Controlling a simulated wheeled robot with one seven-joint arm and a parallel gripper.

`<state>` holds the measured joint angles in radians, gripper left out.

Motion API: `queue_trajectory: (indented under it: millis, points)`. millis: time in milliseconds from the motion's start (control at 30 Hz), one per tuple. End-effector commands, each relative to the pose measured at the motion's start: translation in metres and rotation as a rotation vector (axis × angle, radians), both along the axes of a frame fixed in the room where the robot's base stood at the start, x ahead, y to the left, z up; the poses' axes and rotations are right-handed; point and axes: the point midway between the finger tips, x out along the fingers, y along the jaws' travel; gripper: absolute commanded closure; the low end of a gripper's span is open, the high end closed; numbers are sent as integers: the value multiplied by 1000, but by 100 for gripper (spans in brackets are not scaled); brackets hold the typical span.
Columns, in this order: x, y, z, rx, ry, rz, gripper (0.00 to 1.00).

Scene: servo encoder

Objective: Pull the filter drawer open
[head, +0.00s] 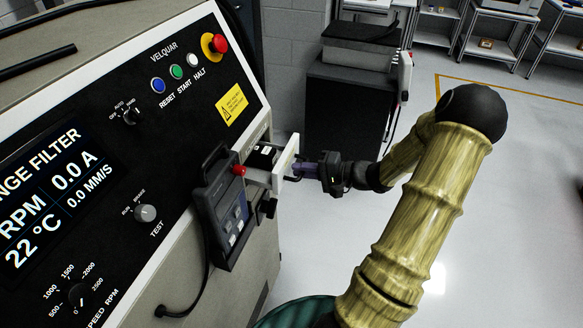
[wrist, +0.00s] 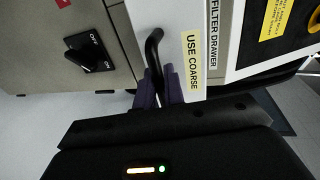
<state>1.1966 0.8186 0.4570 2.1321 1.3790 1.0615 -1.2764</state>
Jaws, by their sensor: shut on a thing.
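The filter drawer (head: 287,158) stands partly out of the machine's side in the head view, its white front apart from the panel. A dark item with a small white label shows inside it. The handle's lower end is hidden by the fingers.
A grey handheld pendant (head: 226,208) with a red button hangs on the machine close to the drawer. A black rotary switch (wrist: 89,52) is left of the drawer in the wrist view. A dark cabinet (head: 345,115) stands behind; the floor to the right is open.

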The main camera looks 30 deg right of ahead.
Motion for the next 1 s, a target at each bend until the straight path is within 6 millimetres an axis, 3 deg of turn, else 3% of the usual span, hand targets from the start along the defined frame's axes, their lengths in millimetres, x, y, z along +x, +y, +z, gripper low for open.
queue_trajectory:
  millis: [100, 300, 800, 833, 900, 1000]
  points:
    - [-21, -18, -3, -2, 3, -2, 100]
    - [-43, -38, -2, -1, 3, 1, 100]
    - [-52, -46, -2, 0, 4, 3, 100]
    - [-52, -46, -2, 0, 4, 3, 88]
    - [-52, -46, -2, 0, 4, 3, 75]
    - [-51, -46, -1, 0, 2, 2, 75]
